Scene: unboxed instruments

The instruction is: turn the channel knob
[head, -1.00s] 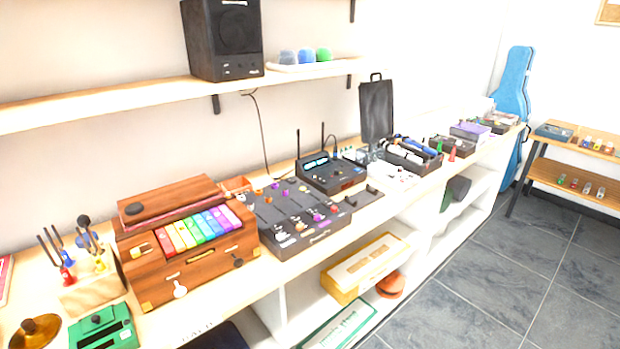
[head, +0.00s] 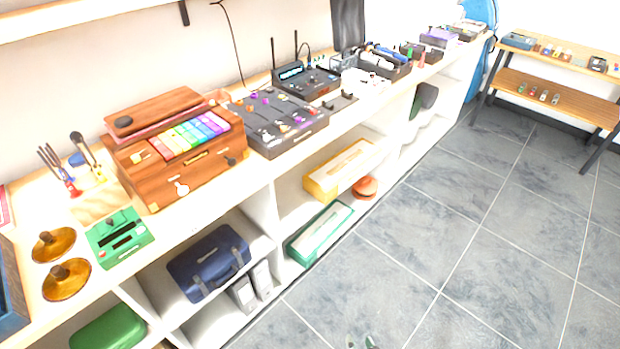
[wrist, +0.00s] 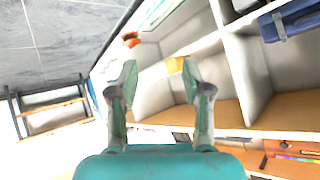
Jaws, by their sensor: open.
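A black wireless receiver (head: 305,82) with two upright antennas and a lit display stands on the long bench in the head view, toward the back wall. Small knobs show on its sloped top, but they are too small to tell which is the channel knob. My gripper (wrist: 158,82) is open and empty in the wrist view, its two fingers apart above the bench's lower shelves. The receiver is not visible in the wrist view. Small greenish tips at the bottom edge of the head view may be my gripper; it is far from the receiver there.
A black mixer (head: 275,122) with coloured knobs stands left of the receiver, then a wooden box (head: 172,150) with coloured keys. Trays of small gear (head: 385,66) lie to its right. Lower shelves hold a blue case (head: 208,264). The tiled floor (head: 450,200) before the bench is clear.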

